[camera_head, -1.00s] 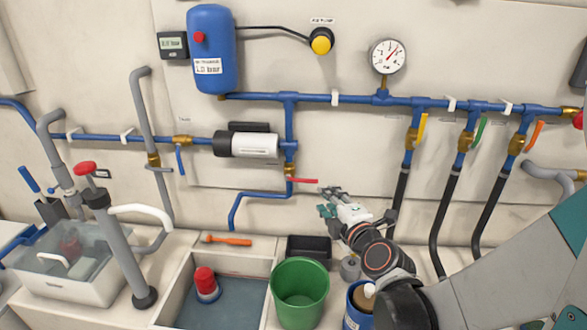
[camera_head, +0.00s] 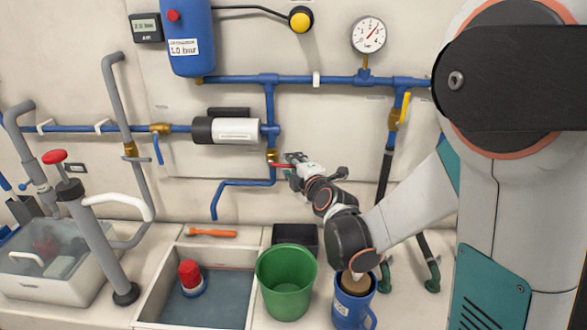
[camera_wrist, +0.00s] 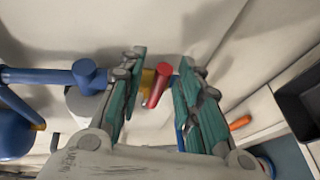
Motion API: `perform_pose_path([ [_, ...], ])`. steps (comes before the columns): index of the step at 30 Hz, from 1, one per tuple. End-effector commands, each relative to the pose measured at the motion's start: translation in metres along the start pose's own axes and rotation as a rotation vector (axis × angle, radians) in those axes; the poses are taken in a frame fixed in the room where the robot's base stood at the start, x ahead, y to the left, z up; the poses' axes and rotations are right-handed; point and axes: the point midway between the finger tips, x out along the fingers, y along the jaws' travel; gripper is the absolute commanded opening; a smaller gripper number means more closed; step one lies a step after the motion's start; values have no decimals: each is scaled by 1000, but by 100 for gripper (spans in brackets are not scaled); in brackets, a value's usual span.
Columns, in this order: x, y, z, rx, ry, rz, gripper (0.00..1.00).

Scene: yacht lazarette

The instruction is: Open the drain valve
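The drain valve has a brass body (camera_head: 272,156) on the vertical blue pipe below the pump branch. Its red lever (camera_head: 281,166) points roughly sideways to the right, partly hidden by my gripper (camera_head: 288,160), which is right at it. In the wrist view, the red lever (camera_wrist: 159,86) shows between the two green-padded fingers of my gripper (camera_wrist: 160,80), nearer the right finger. The fingers stand apart. Whether one touches the lever cannot be told. The blue drain pipe (camera_head: 236,184) runs left and down from the valve.
A yellow-handled valve (camera_head: 405,108) hangs right of the gauge (camera_head: 368,36). Below stand a green bucket (camera_head: 286,282), a blue mug (camera_head: 352,303), a black box (camera_head: 297,238) and an open well (camera_head: 230,300) holding a red-topped device (camera_head: 190,277). An orange tool (camera_head: 212,233) lies on the ledge.

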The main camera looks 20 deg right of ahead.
Motion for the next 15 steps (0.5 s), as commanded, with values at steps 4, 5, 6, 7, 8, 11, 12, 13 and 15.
perform_pose_path([
  [4, 1, 0, 0, 0, 0, 0, 32],
  [5, 1, 0, 0, 0, 0, 0, 32],
  [6, 0, 0, 0, 0, 0, 0, 32],
  [7, 0, 0, 0, 0, 0, 0, 32],
  [8, 0, 0, 0, 0, 0, 0, 25],
  [11, 0, 0, 0, 0, 0, 0, 2],
  [12, 0, 0, 0, 0, 0, 0, 0],
  [13, 0, 0, 0, 0, 0, 0, 0],
  [15, 0, 0, 0, 0, 0, 0, 0],
])
